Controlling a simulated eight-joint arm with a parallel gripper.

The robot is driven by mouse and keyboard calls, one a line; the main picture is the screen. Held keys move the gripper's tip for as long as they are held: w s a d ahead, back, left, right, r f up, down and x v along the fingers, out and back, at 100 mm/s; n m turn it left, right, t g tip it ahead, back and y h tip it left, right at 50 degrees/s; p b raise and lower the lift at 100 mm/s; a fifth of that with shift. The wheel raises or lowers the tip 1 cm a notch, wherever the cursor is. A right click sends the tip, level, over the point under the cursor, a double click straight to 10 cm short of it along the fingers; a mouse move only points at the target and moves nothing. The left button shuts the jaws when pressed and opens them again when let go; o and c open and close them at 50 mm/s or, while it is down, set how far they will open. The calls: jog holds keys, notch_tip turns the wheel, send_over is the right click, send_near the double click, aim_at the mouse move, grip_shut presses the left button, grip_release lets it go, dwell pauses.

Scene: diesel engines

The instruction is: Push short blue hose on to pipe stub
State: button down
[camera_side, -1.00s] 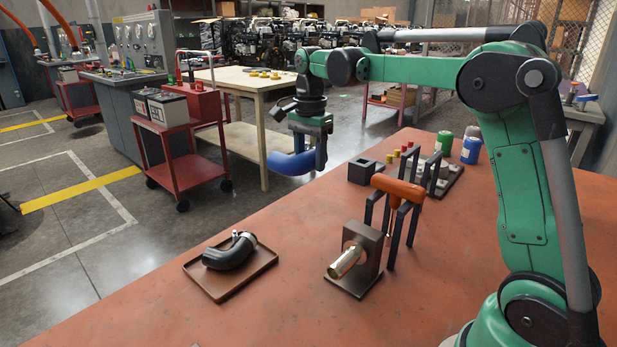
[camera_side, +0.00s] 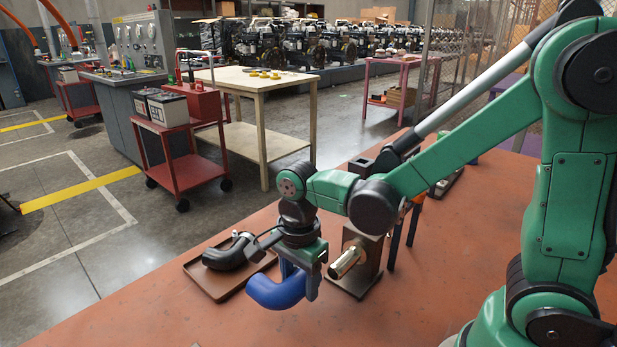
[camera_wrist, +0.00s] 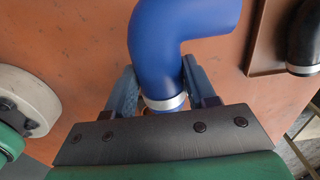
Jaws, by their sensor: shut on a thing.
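The short blue hose (camera_side: 277,290) is a bent elbow, held in my gripper (camera_side: 301,283) above the bench, in front of the pipe stub. In the wrist view the blue hose (camera_wrist: 182,30) sits between the two fingers of my gripper (camera_wrist: 153,92), with a silvery band around its near end. The brass-coloured pipe stub (camera_side: 345,263) sticks out of a brown upright block (camera_side: 369,262) to the right of the hose. The hose and the stub are apart. My wrist partly hides the area behind the hose.
A brown tray (camera_side: 226,294) with a black elbow hose (camera_side: 226,257) lies just left of my gripper; the black hose (camera_wrist: 304,40) also shows in the wrist view. My arm mostly hides the tool rack behind the block. The front of the orange bench (camera_side: 400,315) is clear.

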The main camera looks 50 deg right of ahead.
jog(key=shift+s+a+f, duration=0.15)
jog(key=shift+s+f, duration=0.1)
jog(key=shift+s, duration=0.3)
jog(key=shift+s+a+f, duration=0.1)
jog(key=shift+s+f, duration=0.15)
jog(key=shift+s, duration=0.25)
jog(key=shift+d, duration=2.2)
jog(key=shift+d, duration=0.65)
jog(key=shift+c, duration=1)
grip_release()
jog(key=shift+c, duration=0.4)
jog(key=shift+r, duration=0.1)
notch_tip(320, 180, up, 8)
